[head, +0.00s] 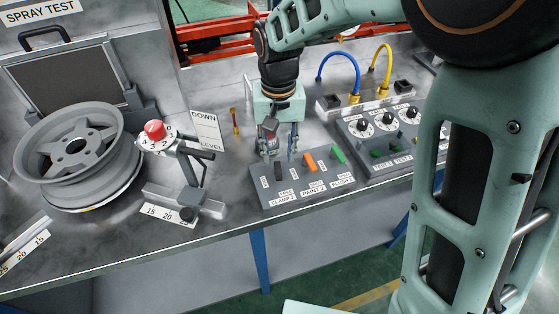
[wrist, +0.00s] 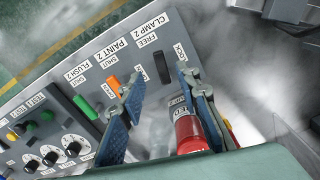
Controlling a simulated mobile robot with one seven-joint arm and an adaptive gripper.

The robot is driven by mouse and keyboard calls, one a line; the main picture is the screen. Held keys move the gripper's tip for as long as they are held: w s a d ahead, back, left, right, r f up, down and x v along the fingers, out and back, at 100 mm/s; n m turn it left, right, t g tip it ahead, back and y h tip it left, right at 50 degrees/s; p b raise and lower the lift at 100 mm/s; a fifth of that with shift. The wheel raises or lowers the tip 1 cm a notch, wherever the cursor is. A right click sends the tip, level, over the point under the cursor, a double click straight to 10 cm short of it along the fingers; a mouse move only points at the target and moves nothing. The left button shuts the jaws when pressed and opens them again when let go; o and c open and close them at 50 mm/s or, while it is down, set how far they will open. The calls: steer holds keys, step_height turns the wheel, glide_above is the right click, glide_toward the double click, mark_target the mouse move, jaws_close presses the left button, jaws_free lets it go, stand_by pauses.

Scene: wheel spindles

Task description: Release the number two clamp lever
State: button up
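The clamp 2 lever is a black handle (head: 281,173) on a grey panel (head: 262,191), beside orange and green handles. It also shows in the wrist view (wrist: 162,68), upper middle, beside the CLAMP 2, FREE and LOCK labels. I cannot tell for sure which label it points to. My gripper (head: 281,154) is above the back of this panel, pointing down. Its two blue fingers are spread apart in the wrist view (wrist: 158,77), with the black lever beyond the gap between the tips. Nothing is clasped.
A red cylinder (wrist: 190,132) stands close to the right finger in the wrist view. The orange handle (head: 309,162) and green handle (head: 338,154) are near. A knob panel (head: 365,154) stands right. A wheel (head: 75,150) and red-knobbed lever (head: 155,130) are left.

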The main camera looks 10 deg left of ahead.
mark_target(279, 174)
step_height(279, 174, down, 7)
stand_by(0.3)
jaws_close()
